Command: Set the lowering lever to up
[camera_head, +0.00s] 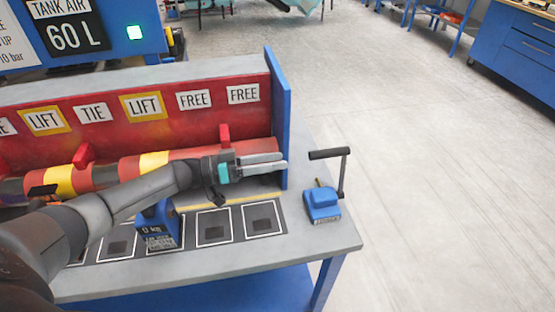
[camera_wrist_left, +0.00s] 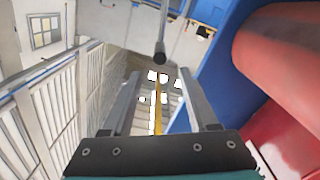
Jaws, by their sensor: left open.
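A blue hand-pump unit (camera_head: 322,204) stands on the right end of the workbench. My left gripper (camera_head: 284,161) is open and empty, pointing right, a little left of the black handle in the picture. In the left wrist view my open fingers (camera_wrist_left: 160,76) frame a gap, with a dark round-ended rod (camera_wrist_left: 161,52) beyond them. My right gripper is not in view.
A blue upright end plate (camera_head: 278,118) stands just behind my gripper, ending the red labelled panel (camera_head: 215,128). A red and yellow cylinder (camera_head: 105,174) lies along the panel. A blue 0 kg block (camera_head: 160,222) and marked squares (camera_head: 258,220) are in front.

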